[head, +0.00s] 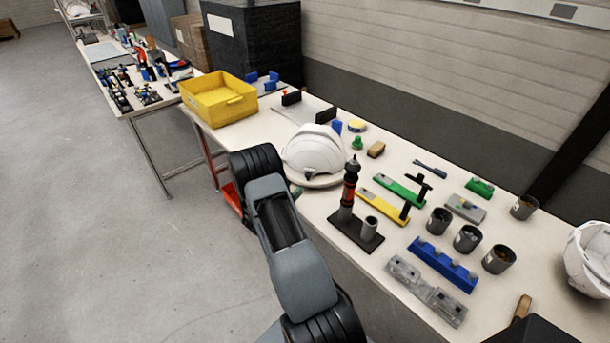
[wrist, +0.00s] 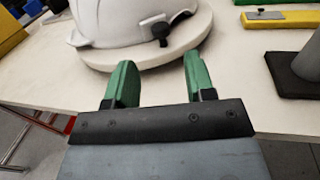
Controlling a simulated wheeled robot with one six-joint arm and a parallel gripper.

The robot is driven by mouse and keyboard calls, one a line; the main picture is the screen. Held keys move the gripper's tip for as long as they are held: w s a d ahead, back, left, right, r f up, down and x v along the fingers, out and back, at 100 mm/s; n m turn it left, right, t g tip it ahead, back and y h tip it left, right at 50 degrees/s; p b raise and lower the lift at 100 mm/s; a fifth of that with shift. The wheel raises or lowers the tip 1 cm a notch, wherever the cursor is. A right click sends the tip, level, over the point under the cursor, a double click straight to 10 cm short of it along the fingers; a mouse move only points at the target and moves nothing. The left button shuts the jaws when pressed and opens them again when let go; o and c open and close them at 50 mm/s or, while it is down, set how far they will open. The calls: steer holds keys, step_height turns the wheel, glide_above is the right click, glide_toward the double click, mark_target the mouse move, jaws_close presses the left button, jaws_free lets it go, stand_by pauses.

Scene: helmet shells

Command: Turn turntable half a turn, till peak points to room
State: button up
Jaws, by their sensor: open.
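A white helmet shell (head: 316,150) sits on the round pale turntable (head: 318,181) near the front edge of the workbench. In the wrist view the helmet (wrist: 130,22) is cut off at the top, and the turntable (wrist: 151,57) shows its near rim. A dark knob is on the helmet's lower right side there. I cannot tell for sure which way the peak points. My gripper (wrist: 157,82) has two green fingers spread apart, with nothing between them. The fingertips are close to the turntable's near rim; contact is not clear.
A yellow bin (head: 218,100) stands left of the turntable. A dark stand with a tool (head: 352,205), yellow (head: 383,199) and green fixtures, grey cups (head: 467,238) and a blue block (head: 442,264) are to the right. Another white helmet (head: 590,257) is at far right.

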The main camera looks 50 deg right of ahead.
mark_target(306, 176)
steer(key=d, duration=0.2)
steer(key=d+p, duration=0.1)
steer(key=d, duration=0.2)
steer(key=w+d, duration=0.1)
steer(key=d, duration=0.2)
steer(key=shift+d, duration=0.1)
steer(key=shift+c, duration=0.3)
jaws_close()
steer(key=shift+f, duration=0.1)
